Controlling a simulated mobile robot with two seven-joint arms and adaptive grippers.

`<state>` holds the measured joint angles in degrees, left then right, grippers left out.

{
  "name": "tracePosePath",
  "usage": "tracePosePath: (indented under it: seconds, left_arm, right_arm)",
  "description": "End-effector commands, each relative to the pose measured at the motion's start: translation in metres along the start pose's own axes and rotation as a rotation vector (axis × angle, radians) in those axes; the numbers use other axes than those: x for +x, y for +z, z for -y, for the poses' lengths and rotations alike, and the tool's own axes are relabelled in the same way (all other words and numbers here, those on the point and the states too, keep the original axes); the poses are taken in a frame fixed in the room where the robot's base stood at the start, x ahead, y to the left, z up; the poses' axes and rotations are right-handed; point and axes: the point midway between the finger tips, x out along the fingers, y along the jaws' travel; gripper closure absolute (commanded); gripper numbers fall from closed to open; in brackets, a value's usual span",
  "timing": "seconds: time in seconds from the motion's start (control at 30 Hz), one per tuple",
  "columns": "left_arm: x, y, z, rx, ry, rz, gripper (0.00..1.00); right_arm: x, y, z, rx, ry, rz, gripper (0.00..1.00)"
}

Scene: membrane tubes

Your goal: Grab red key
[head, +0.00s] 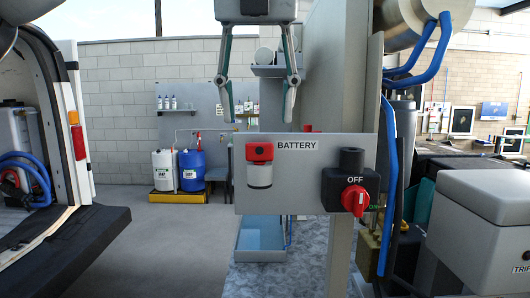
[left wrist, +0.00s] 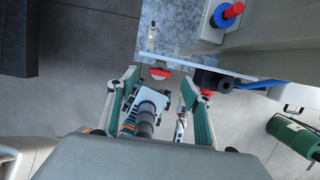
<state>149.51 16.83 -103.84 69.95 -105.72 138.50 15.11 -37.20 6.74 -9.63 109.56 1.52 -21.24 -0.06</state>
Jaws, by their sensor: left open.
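A red cap-like piece (head: 260,152) sits on a pale grey cylinder at the left of the grey panel (head: 310,189), beside the word BATTERY. A red knob (head: 355,199) sits on a black block marked OFF at the panel's right. I cannot tell for certain which red piece is the key. My left gripper (head: 258,119) hangs from above with its fingers downward. It is open and empty, above the panel's left part. In the left wrist view, a red piece (left wrist: 160,72) shows near the line between the fingertips, with a gap. My right gripper is out of view.
A post (head: 332,70) and blue hoses (head: 389,180) stand right of the gripper. A grey box (head: 480,215) is at the lower right. A blue tray (head: 260,238) lies below the panel. Open floor (head: 160,240) lies to the left.

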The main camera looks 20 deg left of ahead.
Motion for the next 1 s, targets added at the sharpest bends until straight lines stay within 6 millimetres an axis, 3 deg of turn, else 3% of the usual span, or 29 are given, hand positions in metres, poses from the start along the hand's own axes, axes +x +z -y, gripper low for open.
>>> tracePosePath:
  seconds: [0.13, 0.5, 0.8, 0.93, 1.0]
  left_arm:
    - [0.016, -0.001, 0.0, 0.003, -0.001, -0.002, 0.5]
    - [0.063, -0.002, 0.004, 0.003, -0.001, -0.003, 0.5]
    - [0.067, -0.002, 0.004, 0.002, -0.002, -0.001, 0.5]
    - [0.067, -0.002, 0.004, 0.002, -0.002, -0.001, 0.81]
    - [0.067, -0.002, 0.004, 0.002, -0.002, -0.001, 0.81]
  right_arm:
    - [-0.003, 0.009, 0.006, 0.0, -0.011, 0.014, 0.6]
    - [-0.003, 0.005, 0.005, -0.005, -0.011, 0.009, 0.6]
    - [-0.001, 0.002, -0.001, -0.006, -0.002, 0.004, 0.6]
    - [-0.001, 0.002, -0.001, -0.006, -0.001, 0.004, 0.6]
    - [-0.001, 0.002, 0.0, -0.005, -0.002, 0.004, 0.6]
